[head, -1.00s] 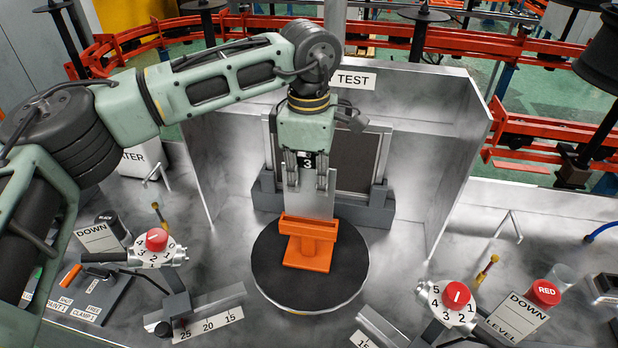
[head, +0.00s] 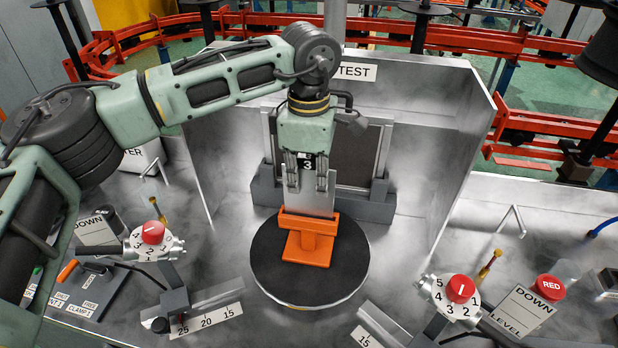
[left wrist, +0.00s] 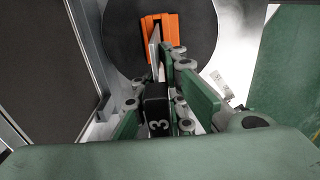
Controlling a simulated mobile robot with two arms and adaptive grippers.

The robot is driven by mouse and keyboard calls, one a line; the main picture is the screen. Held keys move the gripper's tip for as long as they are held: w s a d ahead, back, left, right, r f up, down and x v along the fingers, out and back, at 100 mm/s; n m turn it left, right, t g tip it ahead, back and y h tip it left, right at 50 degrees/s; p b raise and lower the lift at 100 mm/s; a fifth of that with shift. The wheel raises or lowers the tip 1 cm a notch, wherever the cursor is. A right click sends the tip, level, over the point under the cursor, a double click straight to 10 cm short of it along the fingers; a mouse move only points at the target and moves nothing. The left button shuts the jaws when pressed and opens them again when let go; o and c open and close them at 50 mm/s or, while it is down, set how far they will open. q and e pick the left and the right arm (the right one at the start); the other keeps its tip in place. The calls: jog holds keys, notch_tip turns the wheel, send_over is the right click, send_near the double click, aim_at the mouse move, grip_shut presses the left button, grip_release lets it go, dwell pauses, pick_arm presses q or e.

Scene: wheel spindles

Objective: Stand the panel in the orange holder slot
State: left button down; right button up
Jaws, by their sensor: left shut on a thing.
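The panel (head: 321,204) is a thin, pale grey plate, roughly upright, with a black tag marked 3 at its top. My left gripper (head: 308,184) is shut on it from above. The orange holder (head: 307,247) stands on a round black turntable (head: 345,262). The panel's lower edge meets the top of the holder; how deep it sits in the slot is hidden. In the left wrist view, the panel (left wrist: 154,48) reaches down to the orange holder (left wrist: 172,28), between the fingers of my left gripper (left wrist: 170,95). My right gripper is not in view.
Grey metal walls with a TEST sign (head: 355,72) enclose the back. A framed dark screen (head: 352,158) stands close behind the panel. Red-topped dials (head: 152,233) (head: 460,290) and rulers (head: 208,320) flank the turntable. The turntable around the holder is clear.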

aim_at(309, 157)
pick_arm(q)
jog(key=shift+f+b, duration=0.5)
jog(key=shift+f, duration=0.2)
jog(key=c, duration=1.7)
grip_release()
jog(key=shift+r, duration=0.1)
notch_tip(309, 157, up, 12)
jog(key=shift+s+f, duration=0.1)
